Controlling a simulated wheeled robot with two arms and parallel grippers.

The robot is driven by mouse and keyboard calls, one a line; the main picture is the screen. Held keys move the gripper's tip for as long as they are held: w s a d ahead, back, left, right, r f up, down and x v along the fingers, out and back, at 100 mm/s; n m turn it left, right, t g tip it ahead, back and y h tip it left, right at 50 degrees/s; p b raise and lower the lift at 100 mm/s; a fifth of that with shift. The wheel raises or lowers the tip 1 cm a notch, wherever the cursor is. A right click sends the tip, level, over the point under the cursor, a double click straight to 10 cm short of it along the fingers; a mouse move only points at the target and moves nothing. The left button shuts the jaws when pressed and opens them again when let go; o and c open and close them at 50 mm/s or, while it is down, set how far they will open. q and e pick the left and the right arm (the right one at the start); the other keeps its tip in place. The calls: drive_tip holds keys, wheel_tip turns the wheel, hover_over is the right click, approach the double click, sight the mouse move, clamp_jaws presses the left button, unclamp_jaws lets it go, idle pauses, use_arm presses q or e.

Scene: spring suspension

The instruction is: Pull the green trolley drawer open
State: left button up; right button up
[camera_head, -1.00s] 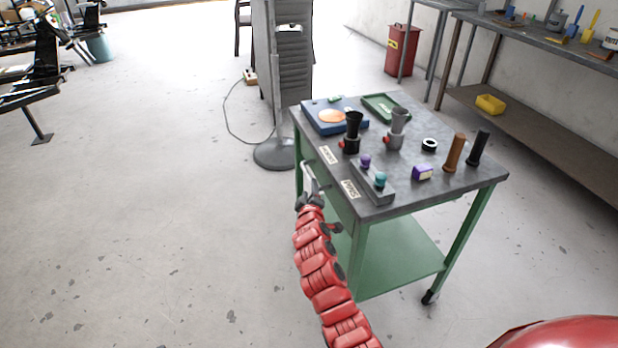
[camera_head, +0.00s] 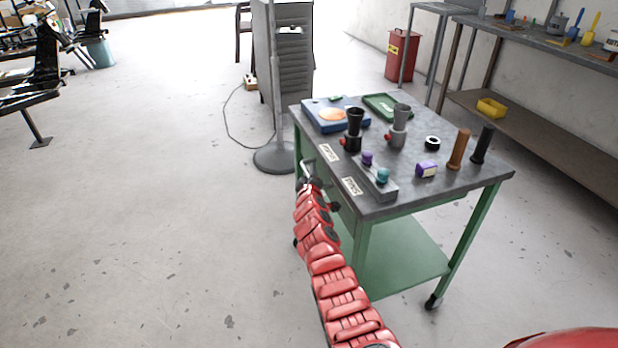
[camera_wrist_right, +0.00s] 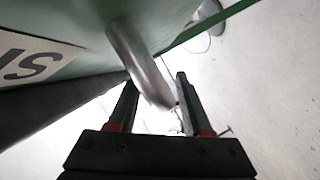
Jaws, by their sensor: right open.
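The green trolley (camera_head: 395,262) stands right of centre in the head view with a dark grey top. Its drawer is on the left side under the top, mostly hidden by my arm and the top's edge. The metal handle (camera_head: 307,168) sticks out there. My right gripper (camera_head: 310,182) is at this handle. In the right wrist view the handle bar (camera_wrist_right: 140,62) runs down from the green drawer front (camera_wrist_right: 88,35) to between the two spread fingers (camera_wrist_right: 155,98). The fingers are open; contact with the bar is not clear. My left gripper is not in view.
The trolley top (camera_head: 425,203) bears several things, including a blue tray (camera_head: 322,121), black and grey funnel-like pieces and two upright grips. A stand with a round base (camera_head: 274,160) is behind the handle.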

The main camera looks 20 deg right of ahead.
drive_tip(key=shift+c, duration=0.2)
clamp_jaws()
idle(1.2)
